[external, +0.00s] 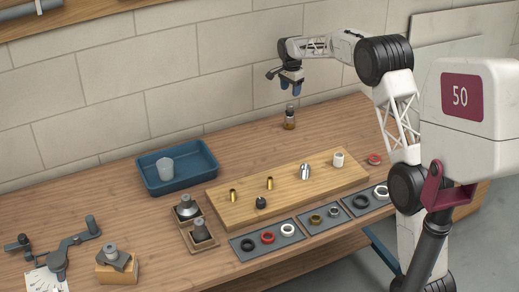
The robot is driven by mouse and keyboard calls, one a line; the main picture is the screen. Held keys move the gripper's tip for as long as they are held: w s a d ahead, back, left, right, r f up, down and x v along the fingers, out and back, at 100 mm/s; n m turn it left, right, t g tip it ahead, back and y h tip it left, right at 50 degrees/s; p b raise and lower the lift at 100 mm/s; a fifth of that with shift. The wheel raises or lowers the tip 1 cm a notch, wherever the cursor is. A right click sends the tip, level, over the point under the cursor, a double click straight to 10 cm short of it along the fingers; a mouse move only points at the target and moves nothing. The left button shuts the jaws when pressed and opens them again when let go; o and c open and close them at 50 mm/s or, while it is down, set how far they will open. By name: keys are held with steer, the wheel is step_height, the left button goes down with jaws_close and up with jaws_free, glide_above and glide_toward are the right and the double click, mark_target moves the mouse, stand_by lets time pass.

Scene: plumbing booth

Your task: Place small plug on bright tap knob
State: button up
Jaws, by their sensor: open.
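My gripper (291,88) hangs fingers-down near the back of the bench, open and empty, above a small brown bottle (290,119) and apart from it. A shiny chrome piece (304,172), which looks like the bright tap knob, stands on the light wooden board (225,212). A small black piece (261,203) sits at the board's front edge; it may be the small plug, but I cannot tell for sure. My gripper is well behind and above both pieces.
Two brass posts (269,184) and a white cylinder (338,159) stand on the board. Grey mats (245,254) with several rings lie in front. A blue tray (150,182) holding a cup (165,169), weights (187,208) and a metal fixture (58,255) are to the left.

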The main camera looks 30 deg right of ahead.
steer(key=shift+r, duration=2.15)
steer(key=s+a+r+n, duration=0.2)
steer(key=s+r, duration=0.2)
steer(key=s, duration=0.7)
steer(key=s+a+r+n+t, duration=0.1)
steer(key=s+a+r+n, duration=0.3)
steer(key=s, duration=0.7)
steer(key=s+r+n, duration=0.1)
steer(key=s+r, duration=0.4)
steer(key=s, duration=0.6)
steer(key=s+f+n, duration=0.2)
steer(key=s, duration=0.9)
steer(key=s+a+f+n+t, duration=0.1)
steer(key=s+f+n, duration=0.2)
steer(key=s, duration=0.9)
steer(key=s+a+f+n, duration=0.1)
steer(key=s+f+n, duration=0.1)
steer(key=s, duration=0.9)
steer(key=shift+s+a+f+n+t, duration=0.25)
steer(key=shift+f+n+t, duration=0.05)
steer(key=shift+f+n, duration=0.1)
